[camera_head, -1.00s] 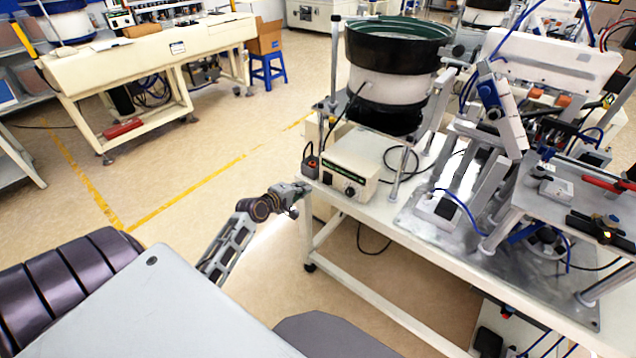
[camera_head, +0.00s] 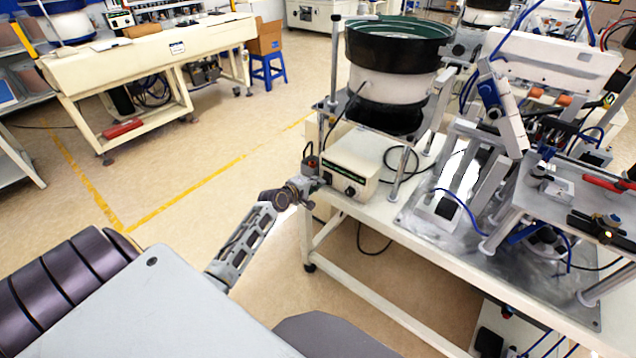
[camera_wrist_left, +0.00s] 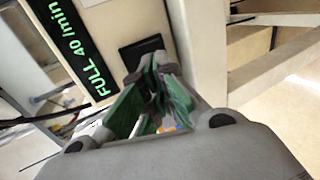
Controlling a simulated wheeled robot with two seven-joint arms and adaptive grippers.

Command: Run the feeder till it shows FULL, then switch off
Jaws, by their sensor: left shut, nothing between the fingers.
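The bowl feeder (camera_head: 395,85), a dark bowl with a green inner rim on a white drum, stands on the bench in the head view. Its cream control box (camera_head: 352,165) sits in front of it near the bench corner. In the left wrist view the box's black display (camera_wrist_left: 78,42) reads "FULL 40 /min" in green. A black switch (camera_wrist_left: 140,50) is on the same face, partly hidden by my fingertips. My left gripper (camera_head: 312,184) is shut and empty at the box front; its green-padded fingers (camera_wrist_left: 152,70) are at the switch, contact unclear. My right gripper is out of view.
The white bench (camera_head: 375,215) carries metal fixtures (camera_head: 480,180) and blue tubes to the right of the box. A black cable (camera_head: 400,160) loops beside the box. The floor left of the bench is clear up to another workbench (camera_head: 150,50).

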